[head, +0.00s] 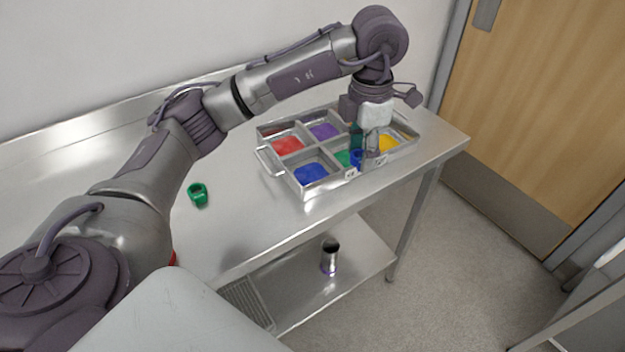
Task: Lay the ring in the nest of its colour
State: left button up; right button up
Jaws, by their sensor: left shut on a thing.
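My left gripper (364,153) points down over the front middle of a metal tray (304,190) with coloured nests. It is shut on a small blue ring (357,160), partly hidden by the fingers. The blue ring appears in front of the green nest (343,158); its height above it is hard to tell. The blue nest (311,173) is at the front left of the tray and looks empty. The red nest (287,145), purple nest (324,131) and yellow nest (389,144) also show. My right gripper is not in view.
A green ring (198,195) lies on the steel table (237,215) left of the tray. The table between the green ring and tray is clear. A wall runs behind the table.

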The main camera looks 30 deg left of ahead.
pick_arm(q)
jog(key=n, duration=0.2)
jog(key=p, duration=0.2)
send_over(312, 175)
jog(key=shift+n, duration=0.3)
notch_tip(312, 175, down, 6)
jog(key=shift+d+f, duration=0.1)
jog(key=shift+f, duration=0.1)
notch_tip(312, 175, down, 3)
jog(key=shift+f, duration=0.6)
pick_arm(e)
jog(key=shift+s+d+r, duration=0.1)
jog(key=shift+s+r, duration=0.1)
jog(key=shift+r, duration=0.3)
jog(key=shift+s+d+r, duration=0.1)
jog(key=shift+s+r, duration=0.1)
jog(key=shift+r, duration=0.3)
pick_arm(q)
jog(key=shift+f, duration=0.2)
jog(key=o, duration=0.8)
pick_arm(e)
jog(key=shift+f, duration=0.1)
